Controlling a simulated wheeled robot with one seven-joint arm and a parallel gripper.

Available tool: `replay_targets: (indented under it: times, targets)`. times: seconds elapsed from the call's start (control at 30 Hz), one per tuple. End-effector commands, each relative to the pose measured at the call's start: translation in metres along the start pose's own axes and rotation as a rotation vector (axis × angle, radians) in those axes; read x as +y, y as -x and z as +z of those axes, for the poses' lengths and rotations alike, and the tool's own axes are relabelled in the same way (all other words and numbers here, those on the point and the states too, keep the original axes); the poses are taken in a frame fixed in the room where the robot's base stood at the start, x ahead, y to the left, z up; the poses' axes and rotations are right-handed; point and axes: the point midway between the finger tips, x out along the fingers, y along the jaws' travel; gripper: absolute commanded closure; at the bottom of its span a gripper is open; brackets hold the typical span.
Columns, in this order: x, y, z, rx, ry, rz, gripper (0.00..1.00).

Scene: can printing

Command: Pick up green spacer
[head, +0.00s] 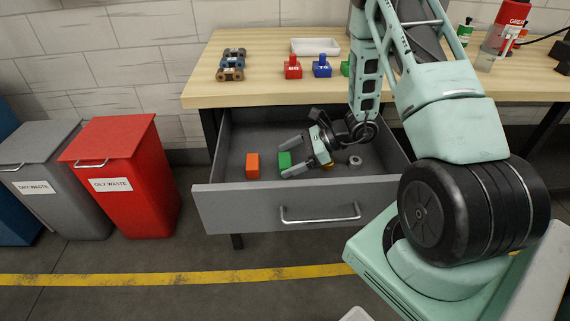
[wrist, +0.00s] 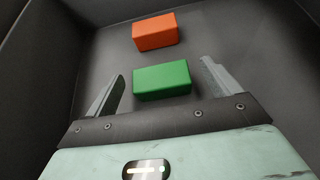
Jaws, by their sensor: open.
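The green spacer (head: 285,160) is a small block on the floor of the open drawer (head: 270,207). In the wrist view the green spacer (wrist: 162,79) lies between the two fingers, with a gap on each side. My gripper (head: 287,158) is inside the drawer and open, with nothing held. It also shows in the wrist view (wrist: 162,80), its fingers on either side of the green spacer. The head view shows part of the spacer beside the fingers.
An orange block (head: 252,165) lies to the left of the green spacer, and beyond it in the wrist view (wrist: 155,32). A grey round part (head: 355,161) lies at the drawer's right. The drawer walls surround my gripper. The wooden worktop (head: 270,88) overhangs behind, with a red stamp (head: 292,68) on it.

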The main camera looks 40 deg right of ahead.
Motion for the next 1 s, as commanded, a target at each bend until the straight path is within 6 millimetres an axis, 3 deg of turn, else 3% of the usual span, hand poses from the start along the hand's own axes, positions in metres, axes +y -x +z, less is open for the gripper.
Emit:
replay_targets:
  times: [0.17, 0.37, 0.77, 1.0]
  targets:
    - [0.0, 0.0, 0.0, 0.0, 0.0, -0.001, 0.11]
    - [0.0, 0.0, 0.0, 0.0, 0.0, -0.001, 0.6]
    - [0.0, 0.003, 0.005, 0.0, 0.0, -0.001, 0.6]
    - [-0.001, 0.019, 0.034, 0.0, 0.004, -0.003, 0.6]
